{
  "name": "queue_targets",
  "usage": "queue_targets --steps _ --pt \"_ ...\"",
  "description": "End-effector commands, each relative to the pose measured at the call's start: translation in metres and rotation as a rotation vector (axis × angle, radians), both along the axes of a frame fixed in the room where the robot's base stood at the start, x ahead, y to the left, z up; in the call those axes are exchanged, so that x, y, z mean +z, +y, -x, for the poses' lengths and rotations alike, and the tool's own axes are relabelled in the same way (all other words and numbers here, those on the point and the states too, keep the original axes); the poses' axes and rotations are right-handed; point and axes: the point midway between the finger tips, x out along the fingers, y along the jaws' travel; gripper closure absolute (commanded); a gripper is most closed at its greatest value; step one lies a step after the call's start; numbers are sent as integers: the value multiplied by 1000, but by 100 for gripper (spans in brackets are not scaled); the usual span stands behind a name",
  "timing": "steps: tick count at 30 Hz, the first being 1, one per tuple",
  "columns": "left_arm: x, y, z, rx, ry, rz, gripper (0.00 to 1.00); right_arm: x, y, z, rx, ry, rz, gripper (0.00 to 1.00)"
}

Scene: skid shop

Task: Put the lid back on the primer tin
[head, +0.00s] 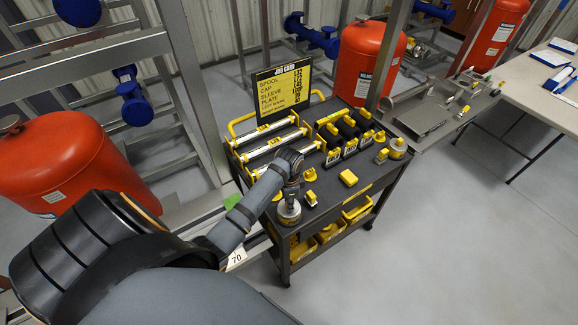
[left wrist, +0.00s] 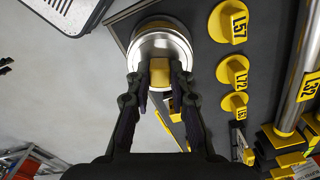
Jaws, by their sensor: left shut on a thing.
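The primer tin appears to be the round silver tin (head: 289,215) at the near left corner of the dark cart top; it also shows in the left wrist view (left wrist: 160,27) as a bright metal ring. My left gripper (head: 290,192) points down directly over it. In the left wrist view its fingers (left wrist: 160,82) are shut on a small yellow block (left wrist: 160,72), which looks like the lid's knob. The fingers hide part of the lid and rim, so I cannot tell whether the lid is seated. My right gripper is not in view.
Another round tin (head: 397,148) stands at the right corner. A red tank (head: 368,62) is behind. Grey floor lies in front.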

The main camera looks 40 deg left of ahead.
Motion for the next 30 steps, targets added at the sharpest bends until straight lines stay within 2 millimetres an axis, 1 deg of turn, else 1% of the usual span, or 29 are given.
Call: queue_targets --steps 15,25,30 --pt "0 0 0 0 0 0 100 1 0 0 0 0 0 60" --pt "-2 0 0 0 1 1 100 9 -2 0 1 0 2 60" --pt "-3 0 0 0 0 0 100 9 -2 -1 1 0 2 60"
